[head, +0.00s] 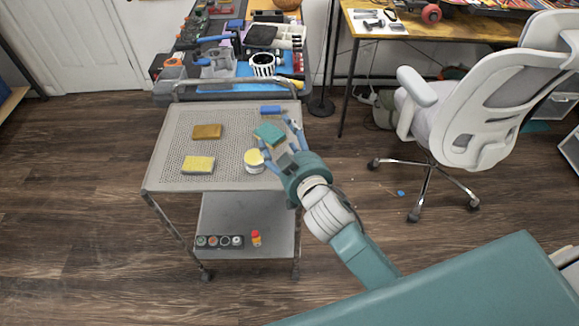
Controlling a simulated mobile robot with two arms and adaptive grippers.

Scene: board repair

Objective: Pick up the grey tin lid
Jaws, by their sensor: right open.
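My right gripper (279,137) is open over the right side of the cart's top tray, its fingers spread and pointing to the back of the tray. A small round tin (253,162), pale with a yellow top, stands on the tray just left of the gripper. A teal block (268,133) shows by the fingertips; I cannot tell whether they touch it. I cannot clearly make out a grey tin lid; the gripper hides part of the tray. My left gripper is out of view.
The grey perforated cart tray (225,150) also holds a brown block (207,131), a yellow sponge (198,164) and a blue item (271,109). Several small pots and a red-and-yellow bottle (256,239) are on the lower shelf. A white office chair (480,100) stands right.

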